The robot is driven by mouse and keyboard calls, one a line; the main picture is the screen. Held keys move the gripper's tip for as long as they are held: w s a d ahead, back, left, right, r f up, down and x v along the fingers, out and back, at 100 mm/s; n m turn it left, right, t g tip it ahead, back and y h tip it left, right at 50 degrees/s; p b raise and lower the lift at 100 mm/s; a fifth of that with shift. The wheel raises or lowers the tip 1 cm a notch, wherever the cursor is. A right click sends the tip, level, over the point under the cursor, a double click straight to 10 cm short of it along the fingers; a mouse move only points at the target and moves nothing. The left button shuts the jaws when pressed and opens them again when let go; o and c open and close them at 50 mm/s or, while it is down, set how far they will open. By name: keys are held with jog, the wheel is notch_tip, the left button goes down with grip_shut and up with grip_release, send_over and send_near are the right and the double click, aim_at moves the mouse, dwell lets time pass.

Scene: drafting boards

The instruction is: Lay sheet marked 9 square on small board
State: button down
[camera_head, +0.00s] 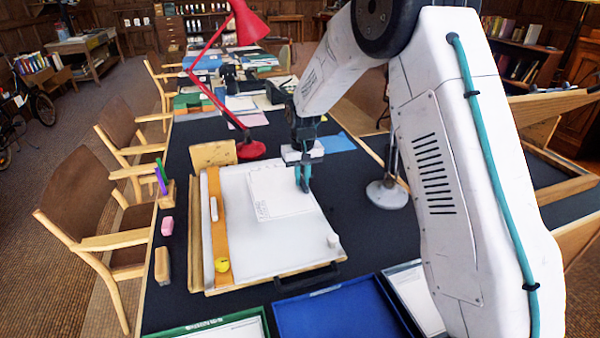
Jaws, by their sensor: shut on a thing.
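A white sheet (272,196) lies over a white drafting board (270,252) on the dark table, turned a little to the board's edges. Faint print shows near its lower left corner, but I cannot read a number on it. My gripper (303,186) is at the sheet's right part, with its teal fingers pointing down and shut on the sheet. The fingertips partly cover the sheet's edge. I cannot tell whether the sheet rests flat on the board or is slightly raised.
An orange-brown strip (218,225) runs along the board's left side, with a yellow round object (222,265) on it. A white knob (333,240) sits lower right. A blue tray (335,312) and green tray (225,329) stand in front. A red lamp (250,149) stands behind.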

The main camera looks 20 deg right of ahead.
notch_tip(320, 180, down, 4)
jog(key=shift+f, duration=0.2)
jog(key=shift+d+f, duration=0.25)
jog(key=shift+f, duration=0.05)
jog(key=shift+d+f, duration=0.3)
jog(key=shift+d, duration=0.45)
jog(key=shift+f, duration=0.35)
dwell(0.4)
jog(key=c, duration=1.3)
grip_release()
jog(key=shift+r, duration=0.1)
notch_tip(320, 180, up, 8)
jog(key=shift+f, duration=0.2)
jog(key=shift+s, duration=0.1)
